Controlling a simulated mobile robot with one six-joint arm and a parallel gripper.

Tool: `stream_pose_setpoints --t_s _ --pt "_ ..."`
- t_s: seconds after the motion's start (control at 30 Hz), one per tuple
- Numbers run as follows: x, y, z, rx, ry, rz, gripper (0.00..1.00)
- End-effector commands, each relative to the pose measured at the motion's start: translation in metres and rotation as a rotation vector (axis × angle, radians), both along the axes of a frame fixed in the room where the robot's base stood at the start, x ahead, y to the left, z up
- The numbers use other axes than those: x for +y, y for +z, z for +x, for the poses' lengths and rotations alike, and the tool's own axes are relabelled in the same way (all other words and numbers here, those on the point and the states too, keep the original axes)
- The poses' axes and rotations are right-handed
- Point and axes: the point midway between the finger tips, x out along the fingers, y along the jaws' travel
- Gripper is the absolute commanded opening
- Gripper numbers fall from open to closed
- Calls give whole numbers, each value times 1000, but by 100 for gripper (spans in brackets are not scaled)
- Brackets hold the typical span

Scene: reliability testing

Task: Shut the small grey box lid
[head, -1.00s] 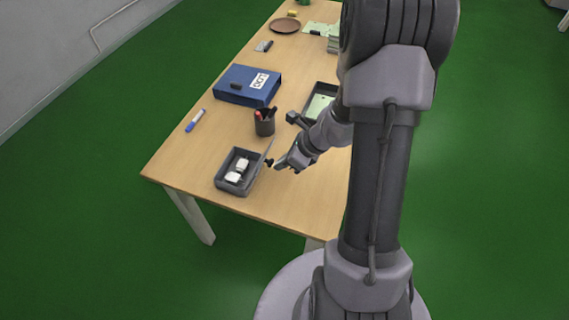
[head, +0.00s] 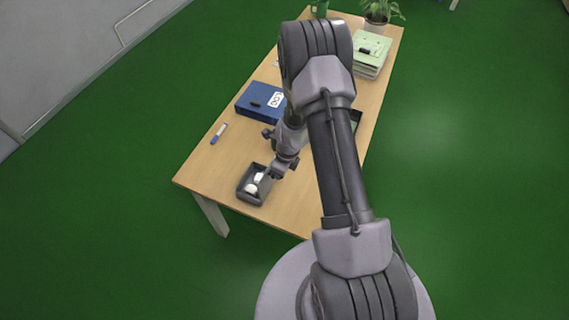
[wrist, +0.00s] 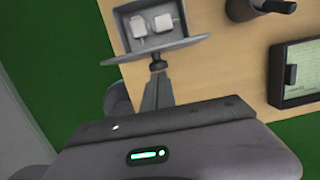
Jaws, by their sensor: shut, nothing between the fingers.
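The small grey box (head: 248,198) stands near the table's front left edge, with two white items (head: 257,182) inside. In the wrist view the box (wrist: 120,30) is open at the top of the picture. Its grey lid (wrist: 122,58) shows as a thin raised plate along the box's near side. My gripper (wrist: 157,64) is shut and empty, its dark tip at the lid's outer face and apparently touching it. In the head view my gripper (head: 276,174) is at the right side of the box, and the lid is hard to make out there.
A blue binder (head: 258,112) and a blue marker (head: 219,133) lie behind the box. In the wrist view a dark pen cup (wrist: 245,10) and a dark tray (wrist: 293,98) stand to the right. Green folders (head: 372,48) are stacked at the back.

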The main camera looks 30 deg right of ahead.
Motion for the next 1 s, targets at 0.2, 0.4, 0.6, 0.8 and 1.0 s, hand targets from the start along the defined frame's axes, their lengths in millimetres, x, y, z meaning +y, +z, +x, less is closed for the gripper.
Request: stream_pose_setpoints --t_s 0.2,0.4,0.6,0.8,1.0 --pt "11 14 13 1 1 1 0" --pt "26 14 32 0 2 2 0" --pt "41 8 51 -1 2 2 0" --pt "55 -3 71 -2 0 2 0" --pt "69 -18 88 -2 0 2 0"
